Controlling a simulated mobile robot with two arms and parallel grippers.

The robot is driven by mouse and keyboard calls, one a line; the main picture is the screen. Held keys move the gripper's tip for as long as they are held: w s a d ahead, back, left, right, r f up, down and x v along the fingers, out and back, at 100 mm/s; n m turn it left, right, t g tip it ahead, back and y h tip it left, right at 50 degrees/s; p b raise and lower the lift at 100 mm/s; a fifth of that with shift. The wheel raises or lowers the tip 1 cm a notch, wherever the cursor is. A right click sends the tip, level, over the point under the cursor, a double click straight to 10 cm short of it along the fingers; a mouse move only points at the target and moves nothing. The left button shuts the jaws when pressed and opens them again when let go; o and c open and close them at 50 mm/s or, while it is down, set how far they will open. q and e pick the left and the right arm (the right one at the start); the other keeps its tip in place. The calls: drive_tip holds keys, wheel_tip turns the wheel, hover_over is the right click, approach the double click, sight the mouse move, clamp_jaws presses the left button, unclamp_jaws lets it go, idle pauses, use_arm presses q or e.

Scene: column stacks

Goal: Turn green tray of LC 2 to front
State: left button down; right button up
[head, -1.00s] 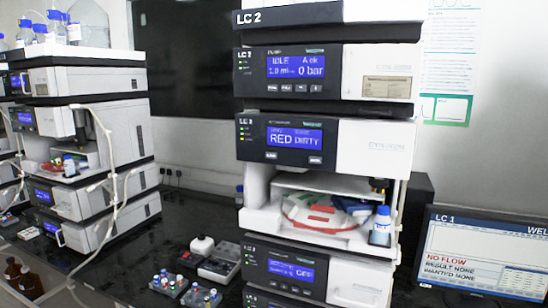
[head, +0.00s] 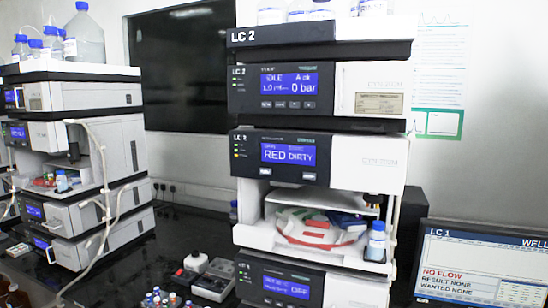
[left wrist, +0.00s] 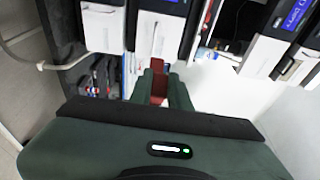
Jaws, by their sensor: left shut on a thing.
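The LC 2 stack (head: 372,160) stands at centre right in the head view. Its open sampler bay holds a round tray (head: 290,232) with coloured parts. A red part (head: 318,237) is at the front, and a blue part (head: 345,220) is behind it to the right. The screen (head: 289,153) above the bay reads "RED DIRTY". In the left wrist view, my left gripper (left wrist: 158,84) is shut on a dark red thing (left wrist: 157,68) that I cannot identify. My right gripper is not in view.
A blue-capped bottle (head: 376,242) stands at the bay's front right. Another instrument stack (head: 105,150) is at left. Small vial racks and a grey box (head: 214,280) lie on the dark bench between. The LC 1 monitor (head: 482,265) is at right.

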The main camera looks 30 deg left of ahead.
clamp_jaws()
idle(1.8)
